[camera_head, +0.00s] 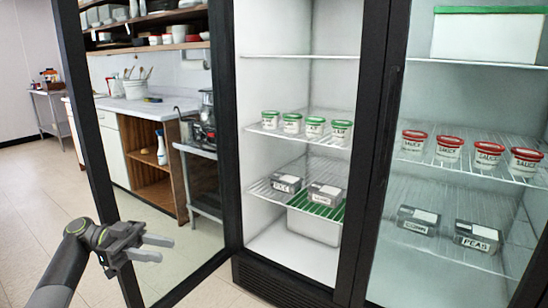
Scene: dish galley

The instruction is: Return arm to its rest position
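My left gripper (160,249) shows at the lower left, its arm coming in from the bottom left corner. Its two fingers are apart and point right, with nothing between them. In the picture it overlaps the lower part of the black-framed glass door (86,130), which stands open at the left of the fridge. I cannot tell whether it touches the door. My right gripper is not in view.
The fridge's left bay holds green-lidded tubs (292,123), grey packs (325,194) and a bin (313,228). The right bay (470,210) holds red-lidded tubs (488,155) and packs. A counter (150,107) stands behind the door glass. Bare floor (28,190) lies at the left.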

